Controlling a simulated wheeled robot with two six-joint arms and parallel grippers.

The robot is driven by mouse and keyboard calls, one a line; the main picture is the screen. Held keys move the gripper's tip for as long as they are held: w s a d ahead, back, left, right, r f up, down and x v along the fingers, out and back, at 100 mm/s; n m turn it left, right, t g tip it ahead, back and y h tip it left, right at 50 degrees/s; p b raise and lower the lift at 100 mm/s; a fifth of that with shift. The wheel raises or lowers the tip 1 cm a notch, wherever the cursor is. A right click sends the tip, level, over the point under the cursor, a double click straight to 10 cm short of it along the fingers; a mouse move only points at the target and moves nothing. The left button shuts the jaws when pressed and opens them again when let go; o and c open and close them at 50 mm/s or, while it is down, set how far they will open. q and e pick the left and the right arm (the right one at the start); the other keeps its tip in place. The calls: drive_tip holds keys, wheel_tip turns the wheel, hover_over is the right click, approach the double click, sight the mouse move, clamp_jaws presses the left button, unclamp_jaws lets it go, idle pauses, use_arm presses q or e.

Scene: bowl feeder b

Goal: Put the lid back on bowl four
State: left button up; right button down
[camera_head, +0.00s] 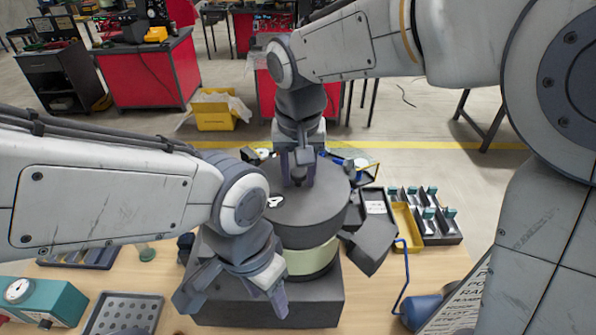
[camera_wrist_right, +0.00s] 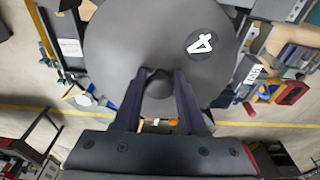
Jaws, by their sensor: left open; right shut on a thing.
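The dark grey round lid (camera_head: 320,222) bears a white 4 and is over the bowl feeder's round bowl (camera_head: 312,262), whose pale band shows below the lid's rim. I cannot tell whether the lid rests on the bowl or hangs just above it. My right gripper (camera_head: 298,172) is shut on the lid's central knob from above. In the right wrist view the two fingers (camera_wrist_right: 158,88) stand on either side of the knob on the lid (camera_wrist_right: 120,45). My left gripper (camera_head: 232,302) is open and empty, low in front of the bowl's left side. The bowl's inside is hidden.
The bowl stands on a dark base block (camera_head: 320,305) on a wooden table. A dark chute and a yellow tray (camera_head: 406,228) lie right of it, beside a rack of small parts (camera_head: 432,215). A teal device (camera_head: 45,300) and a perforated tray (camera_head: 122,314) stand front left.

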sight(299, 194)
drive_tip(key=shift+c, duration=2.3)
unclamp_jaws()
drive_tip(key=shift+f, duration=0.1)
drive_tip(key=shift+r, duration=0.2)
wheel_tip(299, 194, up, 12)
drive_tip(key=s, duration=0.2)
drive_tip(key=s+d+f+n+g, duration=0.1)
drive_tip(key=s+d+f+n, duration=0.1)
drive_tip(key=s+f, duration=0.7)
drive_tip(key=s+d+f+n+y, duration=0.1)
drive_tip(key=s+d+f+n, duration=0.1)
drive_tip(key=s+f+n, duration=0.3)
drive_tip(key=s+f+b, duration=0.1)
drive_tip(key=s+f, duration=0.2)
drive_tip(key=f, duration=0.3)
drive_tip(key=shift+s+d+g, duration=0.35)
drive_tip(key=shift+s+g, duration=0.05)
